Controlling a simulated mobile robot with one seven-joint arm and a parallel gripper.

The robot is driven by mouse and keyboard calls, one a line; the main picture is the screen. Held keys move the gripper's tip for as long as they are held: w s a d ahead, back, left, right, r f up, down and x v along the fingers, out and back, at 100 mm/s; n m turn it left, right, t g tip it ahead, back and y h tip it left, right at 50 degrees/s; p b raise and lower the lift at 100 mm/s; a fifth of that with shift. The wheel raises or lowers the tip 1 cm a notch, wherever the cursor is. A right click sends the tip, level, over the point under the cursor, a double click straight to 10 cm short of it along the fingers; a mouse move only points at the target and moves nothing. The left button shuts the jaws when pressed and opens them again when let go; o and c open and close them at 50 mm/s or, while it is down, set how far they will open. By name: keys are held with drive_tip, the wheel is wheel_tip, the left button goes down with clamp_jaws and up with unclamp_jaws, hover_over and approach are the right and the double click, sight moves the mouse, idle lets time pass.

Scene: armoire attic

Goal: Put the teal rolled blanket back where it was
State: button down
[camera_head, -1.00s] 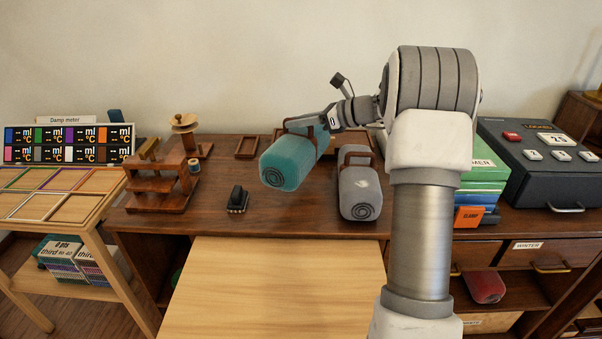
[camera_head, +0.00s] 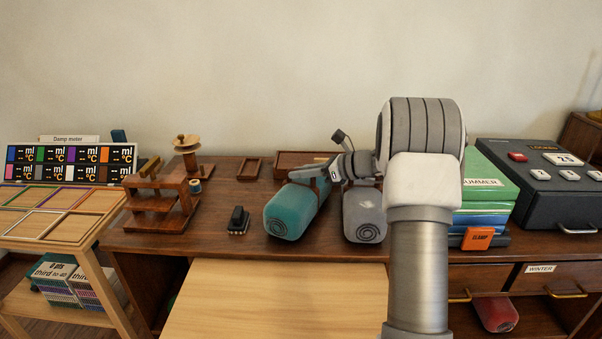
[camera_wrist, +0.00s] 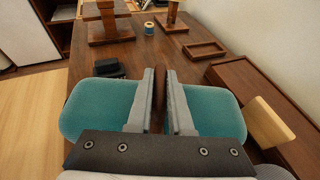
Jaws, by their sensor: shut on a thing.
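The teal rolled blanket (camera_head: 292,211) is at the middle of the dark wooden top, just left of the grey rolled blanket (camera_head: 363,214). My gripper (camera_head: 322,172) is at its upper side. In the wrist view my gripper (camera_wrist: 159,98) is shut on the brown strap around the teal blanket (camera_wrist: 101,108), whose ends show on both sides of the fingers. The blanket looks low over or on the wooden top; I cannot tell whether it touches. My arm hides part of the grey blanket's far end.
A small black brush-like object (camera_head: 238,219) lies left of the teal blanket. A wooden stepped stand (camera_head: 160,205) is farther left. A shallow wooden tray (camera_head: 249,169) and a longer wooden box (camera_head: 297,163) lie behind. Green and blue boxes (camera_head: 487,190) are stacked right of my arm.

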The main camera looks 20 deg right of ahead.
drive_tip(key=c, duration=0.8)
unclamp_jaws()
drive_tip(key=shift+f, duration=0.1)
drive_tip(key=shift+s+d+r, duration=0.1)
drive_tip(key=shift+r, duration=0.2)
drive_tip(key=p+v, duration=0.3)
drive_tip(key=v, duration=0.8)
drive_tip(key=shift+s+d, duration=0.2)
drive_tip(key=shift+s, duration=0.05)
